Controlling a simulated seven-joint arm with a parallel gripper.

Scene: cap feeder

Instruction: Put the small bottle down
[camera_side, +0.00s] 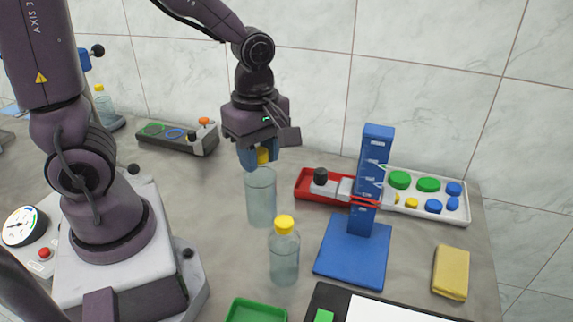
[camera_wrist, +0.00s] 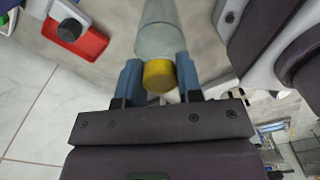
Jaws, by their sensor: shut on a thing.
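My gripper (camera_side: 256,156) has its blue fingers closed around the neck, just at the yellow cap, of a clear bottle (camera_side: 261,197). The bottle hangs upright below the fingers; whether its base touches the table is unclear. The wrist view shows its yellow cap (camera_wrist: 159,76) between the two fingers, with the clear body (camera_wrist: 160,38) beyond. A second clear bottle with a yellow cap (camera_side: 284,252) stands upright on the table in front of the held one. I cannot tell from size alone which one is called small.
A blue stand (camera_side: 352,250) stands to the right, with a red tray (camera_side: 305,190) and a white tray of caps (camera_side: 465,212) behind. A green tray (camera_side: 256,310) is at the front. A yellow sponge (camera_side: 451,272) lies at right. A button panel (camera_side: 178,138) is at back left.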

